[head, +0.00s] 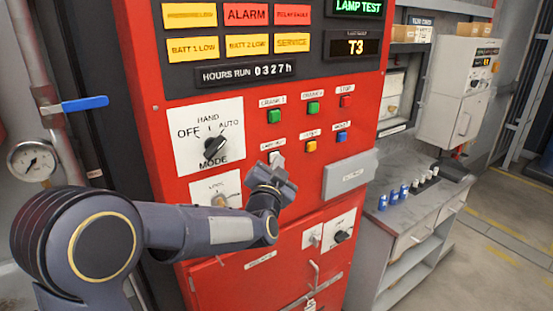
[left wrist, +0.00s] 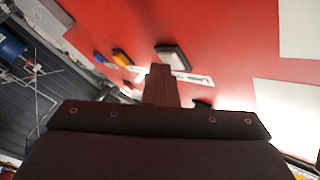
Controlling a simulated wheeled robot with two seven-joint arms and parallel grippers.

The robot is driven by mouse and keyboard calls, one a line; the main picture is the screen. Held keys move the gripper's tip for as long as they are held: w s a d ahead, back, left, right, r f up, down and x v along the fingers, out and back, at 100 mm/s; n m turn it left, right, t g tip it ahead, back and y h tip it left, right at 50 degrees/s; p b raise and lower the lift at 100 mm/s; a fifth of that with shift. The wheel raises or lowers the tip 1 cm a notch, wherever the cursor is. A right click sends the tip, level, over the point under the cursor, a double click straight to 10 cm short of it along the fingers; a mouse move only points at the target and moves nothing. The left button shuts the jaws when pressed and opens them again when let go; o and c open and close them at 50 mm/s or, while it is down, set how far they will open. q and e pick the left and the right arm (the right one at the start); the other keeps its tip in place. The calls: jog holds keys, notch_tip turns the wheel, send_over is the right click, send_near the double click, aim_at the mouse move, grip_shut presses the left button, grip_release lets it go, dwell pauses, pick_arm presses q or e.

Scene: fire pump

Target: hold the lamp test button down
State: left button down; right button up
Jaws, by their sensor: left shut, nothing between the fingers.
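The lamp test button (head: 276,157) is a pale button under a small label in the lower row of the red panel (head: 355,90). My left gripper (head: 274,170) is in front of the panel at this button and covers its lower part. In the left wrist view, the shut fingers (left wrist: 160,75) point at the panel, and the pale button (left wrist: 172,54) shows just beyond their tips. I cannot tell whether they touch it. A green LAMP TEST display (head: 358,7) is lit above a T3 display (head: 355,46). My right gripper is not in view.
The yellow button (head: 311,146) and blue button (head: 342,137) are to the right. Green buttons and a red one sit above. A mode knob (head: 214,147) is at left, and a grey box (head: 350,174) juts out at right. A blue-handled valve (head: 85,104) is far left.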

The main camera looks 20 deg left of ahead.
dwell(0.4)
pick_arm(q)
jog(key=shift+s+d, duration=0.6)
jog(key=shift+d, duration=0.15)
jog(key=s+d, duration=0.1)
jog(key=d, duration=0.1)
jog(key=s+d+p, duration=0.1)
jog(key=s+d, duration=0.1)
dwell(0.4)
jog(key=s+a+f+n+g+h, duration=0.1)
jog(key=s+f+g, duration=0.3)
jog(key=s, duration=0.7)
jog(key=s+a+f+n+g+h, duration=0.2)
jog(key=s+f+n+g+h, duration=0.1)
jog(key=s, duration=0.8)
jog(key=s+a+f+n+g+h, duration=0.1)
jog(key=s+f+n+g+h, duration=0.1)
jog(key=s+f+g, duration=0.4)
jog(key=s+f+n, duration=0.1)
jog(key=s, duration=0.4)
jog(key=shift+s+a+f+n+g, duration=0.3)
jog(key=shift+n+g, duration=0.1)
